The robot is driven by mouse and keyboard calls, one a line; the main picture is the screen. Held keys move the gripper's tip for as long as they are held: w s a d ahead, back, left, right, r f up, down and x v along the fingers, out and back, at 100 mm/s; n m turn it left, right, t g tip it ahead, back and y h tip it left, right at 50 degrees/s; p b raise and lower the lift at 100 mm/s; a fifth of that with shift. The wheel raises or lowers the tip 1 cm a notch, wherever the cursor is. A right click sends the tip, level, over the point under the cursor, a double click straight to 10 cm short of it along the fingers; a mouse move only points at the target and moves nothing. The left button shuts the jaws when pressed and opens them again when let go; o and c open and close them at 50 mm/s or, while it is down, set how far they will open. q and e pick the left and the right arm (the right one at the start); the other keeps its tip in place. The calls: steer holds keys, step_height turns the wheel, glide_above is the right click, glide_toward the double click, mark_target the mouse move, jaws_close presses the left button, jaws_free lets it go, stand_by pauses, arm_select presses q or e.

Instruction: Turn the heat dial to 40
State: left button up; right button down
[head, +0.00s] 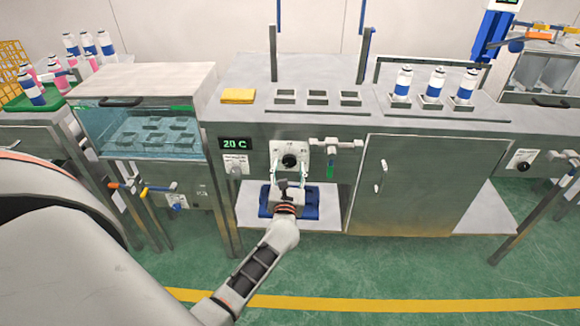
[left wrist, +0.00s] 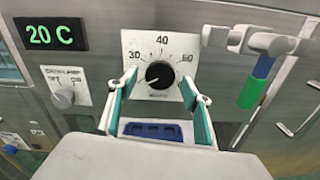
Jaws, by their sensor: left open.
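The heat dial (head: 289,161) is a black round knob on a white plate on the front of the steel bench. In the left wrist view the dial (left wrist: 159,75) has 30, 40 and a higher number around it, and a small pale mark on the knob seems to point down-left. The display (head: 235,143) reads 20 C, also in the left wrist view (left wrist: 51,35). My left gripper (head: 289,171) is open in front of the dial, with one finger on each side of the knob in the left wrist view (left wrist: 159,88). Contact is not visible. My right gripper is out of view.
A grey switch knob (left wrist: 63,98) is left of the dial. A valve with a green and blue handle (left wrist: 256,84) sticks out close on the right. A blue tray (head: 312,212) lies below the dial. Bottles (head: 433,84) stand on the bench top.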

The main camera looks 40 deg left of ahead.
arm_select(q)
steer(key=shift+w+a, duration=0.3)
steer(key=shift+w, duration=0.2)
steer(key=c, duration=1.1)
